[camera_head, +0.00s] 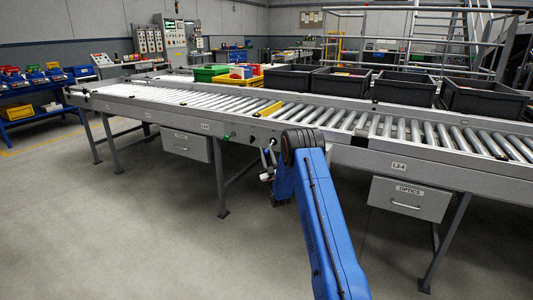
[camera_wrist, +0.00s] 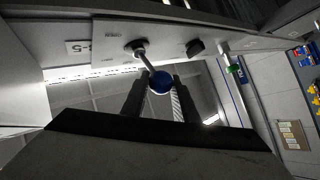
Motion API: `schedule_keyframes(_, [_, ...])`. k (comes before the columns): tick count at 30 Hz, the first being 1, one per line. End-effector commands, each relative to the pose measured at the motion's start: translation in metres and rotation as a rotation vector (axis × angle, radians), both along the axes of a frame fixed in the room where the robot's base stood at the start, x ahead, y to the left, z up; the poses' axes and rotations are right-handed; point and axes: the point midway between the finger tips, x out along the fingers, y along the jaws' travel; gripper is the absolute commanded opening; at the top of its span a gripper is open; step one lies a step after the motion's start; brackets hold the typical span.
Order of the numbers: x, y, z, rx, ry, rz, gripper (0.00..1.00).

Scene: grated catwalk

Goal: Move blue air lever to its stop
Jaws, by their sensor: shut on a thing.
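The blue air lever (camera_wrist: 161,82) shows in the wrist view as a blue ball knob on a thin metal rod. The rod runs up to a dark pivot (camera_wrist: 138,46) on a pale grey panel. My gripper (camera_wrist: 161,90) is shut on the lever, with the blue knob between its two dark fingers. In the head view my gripper (camera_head: 267,174) is small and partly hidden by my blue arm, close to the conveyor's front rail. The lever cannot be made out clearly there.
The roller conveyor (camera_head: 180,112) crosses the head view. Black bins (camera_head: 405,89) stand along its far side. A grey drawer (camera_head: 410,198) hangs below it at right, another (camera_head: 186,145) at left. A dark knob (camera_wrist: 195,47) is beside the lever's pivot. The floor in front is clear.

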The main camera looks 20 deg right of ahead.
Motion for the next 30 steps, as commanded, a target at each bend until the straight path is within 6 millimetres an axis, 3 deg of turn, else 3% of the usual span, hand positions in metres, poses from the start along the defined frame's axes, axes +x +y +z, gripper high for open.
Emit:
schedule_keyframes(12, [0.000, -0.003, -0.005, -0.002, 0.004, -0.004, 0.04])
schedule_keyframes(13, [0.000, -0.003, -0.005, -0.001, 0.004, -0.004, 0.31])
schedule_keyframes(15, [0.000, -0.003, -0.005, -0.002, 0.005, -0.004, 0.44])
schedule_keyframes(25, [0.000, -0.002, -0.004, -0.003, 0.001, -0.001, 0.44])
schedule_keyframes(30, [0.004, -0.001, -0.013, -0.002, 0.000, 0.000, 0.44])
